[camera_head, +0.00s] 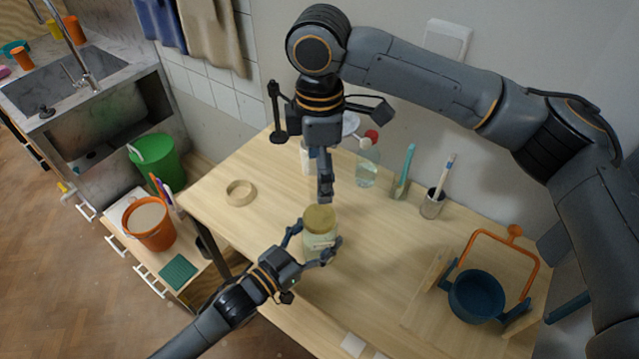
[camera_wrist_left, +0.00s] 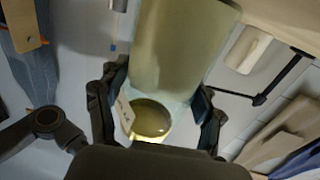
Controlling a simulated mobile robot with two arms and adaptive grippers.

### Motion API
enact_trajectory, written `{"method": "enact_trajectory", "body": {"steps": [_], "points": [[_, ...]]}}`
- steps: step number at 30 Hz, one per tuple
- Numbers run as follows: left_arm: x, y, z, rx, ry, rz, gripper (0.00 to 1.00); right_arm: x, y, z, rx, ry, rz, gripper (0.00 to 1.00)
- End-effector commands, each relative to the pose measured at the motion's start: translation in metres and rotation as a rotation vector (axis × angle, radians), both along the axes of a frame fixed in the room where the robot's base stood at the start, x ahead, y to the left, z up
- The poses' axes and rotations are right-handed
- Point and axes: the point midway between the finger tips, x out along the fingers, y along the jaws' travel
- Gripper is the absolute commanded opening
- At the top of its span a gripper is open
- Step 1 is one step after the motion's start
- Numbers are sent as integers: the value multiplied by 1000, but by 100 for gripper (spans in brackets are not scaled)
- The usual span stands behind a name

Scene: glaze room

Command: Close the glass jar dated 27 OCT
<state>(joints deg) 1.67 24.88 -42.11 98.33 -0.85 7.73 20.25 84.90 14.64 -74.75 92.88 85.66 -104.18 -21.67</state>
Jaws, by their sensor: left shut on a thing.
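A glass jar (camera_head: 319,242) with pale greenish contents stands upright at the table's front left. A golden-brown round lid (camera_head: 320,217) shows at its mouth; I cannot tell whether it is seated. My left gripper (camera_head: 311,248) is shut around the jar's side. In the left wrist view the jar (camera_wrist_left: 178,55) is between the fingers, with part of a pale label (camera_wrist_left: 125,112) showing; its date is unreadable. My right gripper (camera_head: 325,196) points down just above and behind the lid. Its fingers are seen edge-on, so their opening is unclear.
A tape ring (camera_head: 240,194) lies left of the jar. Behind stand a glass vessel (camera_head: 367,172), a teal-handled tool (camera_head: 404,172) and a cup with brushes (camera_head: 432,205). The table between jar and pot is clear.

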Motion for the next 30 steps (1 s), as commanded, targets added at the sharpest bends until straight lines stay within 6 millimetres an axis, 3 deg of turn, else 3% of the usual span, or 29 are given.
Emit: {"method": "enact_trajectory", "body": {"steps": [10, 11, 14, 25, 30], "points": [[0, 0, 1, -1, -1, 0, 0, 0, 0, 4, 0, 0, 0, 86], [0, 0, 1, -1, -1, 0, 73, 0, 0, 4, 0, 0, 0, 86], [0, 0, 1, -1, -1, 0, 93, 0, 0, 4, 0, 0, 0, 86], [-1, 1, 0, 0, 0, 0, 94, 0, 0, 4, 0, 0, 0, 86], [-13, 13, -1, 1, 3, 1, 94, 0, 0, 4, 0, 0, 0, 86]]}}
